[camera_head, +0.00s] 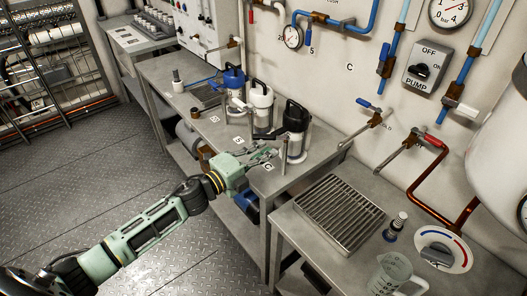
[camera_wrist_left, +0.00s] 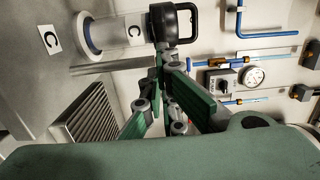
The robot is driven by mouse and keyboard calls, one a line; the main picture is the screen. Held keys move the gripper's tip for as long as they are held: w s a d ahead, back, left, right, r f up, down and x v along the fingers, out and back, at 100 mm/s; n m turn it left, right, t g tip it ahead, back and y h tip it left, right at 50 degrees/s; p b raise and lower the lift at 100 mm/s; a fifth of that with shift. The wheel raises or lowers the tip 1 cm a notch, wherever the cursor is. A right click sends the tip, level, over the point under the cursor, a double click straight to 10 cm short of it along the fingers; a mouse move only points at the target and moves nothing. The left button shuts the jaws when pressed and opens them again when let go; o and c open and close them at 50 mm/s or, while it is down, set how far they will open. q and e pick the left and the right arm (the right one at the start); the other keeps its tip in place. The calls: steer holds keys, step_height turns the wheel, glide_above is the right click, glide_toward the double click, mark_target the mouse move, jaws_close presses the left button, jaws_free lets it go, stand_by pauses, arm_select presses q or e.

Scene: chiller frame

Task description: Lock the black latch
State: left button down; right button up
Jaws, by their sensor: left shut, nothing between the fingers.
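A canister with a black top and a black loop handle (camera_head: 297,116) stands upright on the metal bench, near the label C. In the left wrist view, the black top (camera_wrist_left: 162,22) is close beyond my fingers, with its clear body to the left. I cannot make out a separate black latch on it. My left gripper (camera_head: 273,152) is just left of and in front of this canister. In the left wrist view, its green fingers (camera_wrist_left: 158,72) come together near the black top and hold nothing. Whether the tips touch it I cannot tell. My right gripper is not in view.
A white-topped canister (camera_head: 260,100) and a blue-topped canister (camera_head: 233,80) stand farther back on the bench. At the right are a drain grate (camera_head: 340,214), a clear jug (camera_head: 392,275) and wall taps (camera_head: 375,119). A pump switch (camera_head: 422,70) is on the wall.

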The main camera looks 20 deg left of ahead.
arm_select(q)
steer(key=shift+w+a+f+m+g+h+b, duration=0.15)
steer(key=shift+a+m+g+h+b, duration=0.15)
steer(key=shift+m+h+b, duration=0.15)
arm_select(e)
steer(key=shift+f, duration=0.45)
